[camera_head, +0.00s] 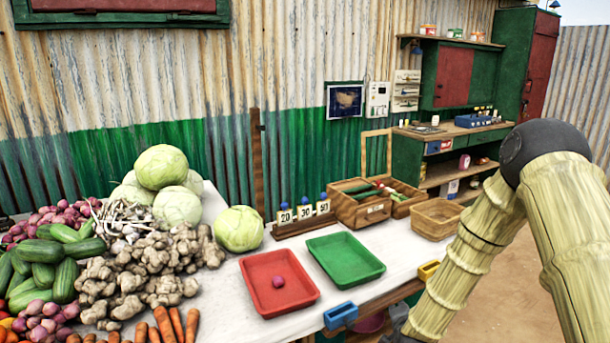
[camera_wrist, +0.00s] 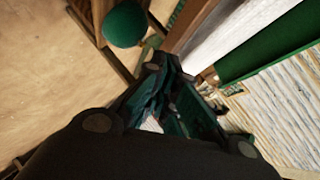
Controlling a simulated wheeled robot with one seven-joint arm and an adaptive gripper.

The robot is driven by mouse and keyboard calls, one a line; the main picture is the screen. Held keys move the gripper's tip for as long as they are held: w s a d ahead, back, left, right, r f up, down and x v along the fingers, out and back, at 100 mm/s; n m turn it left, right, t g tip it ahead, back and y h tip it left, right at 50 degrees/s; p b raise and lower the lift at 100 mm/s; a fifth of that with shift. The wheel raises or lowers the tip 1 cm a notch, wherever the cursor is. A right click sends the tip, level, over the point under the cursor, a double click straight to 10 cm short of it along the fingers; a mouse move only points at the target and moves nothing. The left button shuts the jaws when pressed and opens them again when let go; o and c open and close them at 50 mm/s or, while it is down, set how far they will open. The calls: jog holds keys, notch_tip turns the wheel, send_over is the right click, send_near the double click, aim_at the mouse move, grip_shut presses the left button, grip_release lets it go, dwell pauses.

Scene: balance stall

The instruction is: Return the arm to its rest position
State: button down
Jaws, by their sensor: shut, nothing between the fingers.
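My arm shows at the right of the head view, bent at a dark joint, its lower part running down past the table's right end. My gripper (camera_wrist: 168,68) is in the middle of the wrist view, its fingers together and empty. In the head view its end is not clearly visible near the bottom edge. In the wrist view it points past a table edge and a wooden post, with bare ground to the left. I see no contact with them.
The white table (camera_head: 222,296) holds a red tray (camera_head: 258,262) with a small purple-red item (camera_head: 278,282), a green tray (camera_head: 345,257), wooden crates (camera_head: 360,211) and piled vegetables. A green round thing (camera_wrist: 125,23) stands near my gripper.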

jog(key=s+a+f+n+g+y+p, duration=0.1)
jog(key=s+a+f+n+g+p, duration=0.2)
jog(key=s, duration=0.6)
jog(key=s+f+n+g, duration=0.1)
jog(key=s+f+n, duration=0.1)
jog(key=s+f, duration=0.5)
jog(key=s+a+f+n+g+y+p, duration=0.1)
jog(key=s+a+f+n+g+p, duration=0.15)
jog(key=s, duration=0.75)
jog(key=s+n+g+p, duration=0.2)
jog(key=s+n+g, duration=0.4)
jog(key=s, duration=1.8)
jog(key=shift+s+d+f+p, duration=0.15)
jog(key=shift+d+f+p, duration=0.15)
jog(key=shift+p, duration=0.1)
